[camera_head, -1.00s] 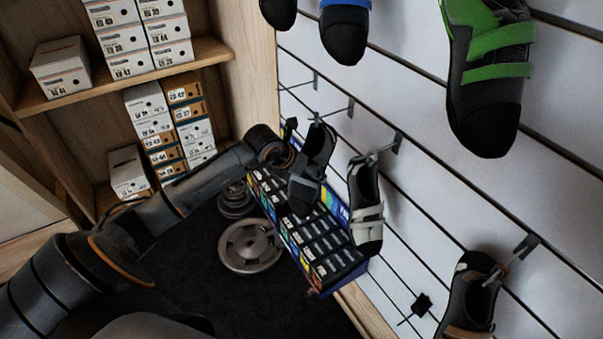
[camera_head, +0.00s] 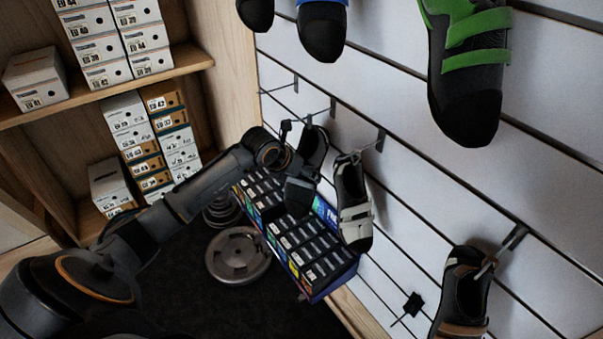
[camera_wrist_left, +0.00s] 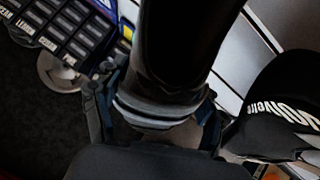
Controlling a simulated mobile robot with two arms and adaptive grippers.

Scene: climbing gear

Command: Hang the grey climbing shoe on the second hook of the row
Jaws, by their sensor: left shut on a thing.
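The grey climbing shoe (camera_head: 315,145), dark with a grey part, hangs upright at the end of my left arm. Its top is close to the second hook (camera_head: 331,107) of the row. I cannot tell whether its loop is around the hook or only beside it. In the left wrist view my left gripper (camera_wrist_left: 155,112) is shut on the shoe, with a finger on each side of its grey banded part (camera_wrist_left: 160,103). The dark rest of the shoe (camera_wrist_left: 188,40) reaches to the top edge. My right gripper is not in view.
The first hook (camera_head: 294,82) is empty. A shoe with pale straps (camera_head: 355,212) hangs on the third, and another shoe (camera_head: 462,290) further right. Shoes hang higher up too, one green (camera_head: 465,80). A display box (camera_head: 328,275) is below, weight plates (camera_head: 238,255) on the floor.

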